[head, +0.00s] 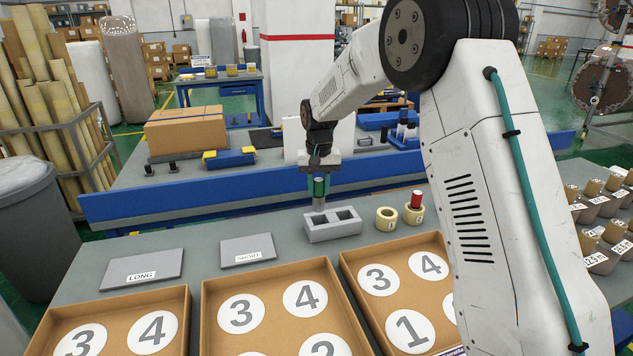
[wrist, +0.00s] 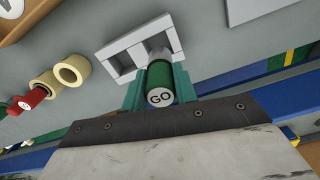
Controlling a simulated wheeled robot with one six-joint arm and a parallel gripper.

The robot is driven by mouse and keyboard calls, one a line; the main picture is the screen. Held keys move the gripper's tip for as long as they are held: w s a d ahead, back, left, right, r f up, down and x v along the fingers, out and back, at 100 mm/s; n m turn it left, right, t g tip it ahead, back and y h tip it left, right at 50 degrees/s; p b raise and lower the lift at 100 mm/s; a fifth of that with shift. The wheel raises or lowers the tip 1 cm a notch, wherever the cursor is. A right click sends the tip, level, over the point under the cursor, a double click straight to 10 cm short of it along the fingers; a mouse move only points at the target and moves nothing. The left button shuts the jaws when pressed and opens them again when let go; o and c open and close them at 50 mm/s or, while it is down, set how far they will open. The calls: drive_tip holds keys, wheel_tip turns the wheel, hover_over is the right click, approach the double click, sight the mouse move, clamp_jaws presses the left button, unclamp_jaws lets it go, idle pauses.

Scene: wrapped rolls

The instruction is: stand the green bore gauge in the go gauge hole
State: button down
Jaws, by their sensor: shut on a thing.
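The green bore gauge (head: 319,188) is upright, with a bare metal lower end; its cap (wrist: 160,97) reads GO in the wrist view. My gripper (head: 319,182) is shut on its green part; the fingers (wrist: 160,92) flank it in the wrist view. A grey block (head: 333,231) with two square openings stands below; it also shows in the wrist view (wrist: 112,49). I cannot tell whether the tip is inside or just above. No label shows on the openings.
Right of the block are two cream rolls, one empty (head: 386,219) and one (head: 413,215) with a red gauge (head: 416,199) standing in it. Numbered trays (head: 271,277) and plates marked LONG (head: 142,268) and SHORT (head: 248,250) lie nearer. A blue rail (head: 200,206) runs behind.

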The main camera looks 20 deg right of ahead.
sight(320, 209)
drive_tip(key=shift+d+f, duration=0.15)
drive_tip(key=shift+f, duration=3.4)
drive_tip(key=shift+f, duration=0.3)
drive_tip(key=c, duration=1)
unclamp_jaws()
wheel_tip(320, 209, up, 8)
drive_tip(key=shift+f, duration=0.1)
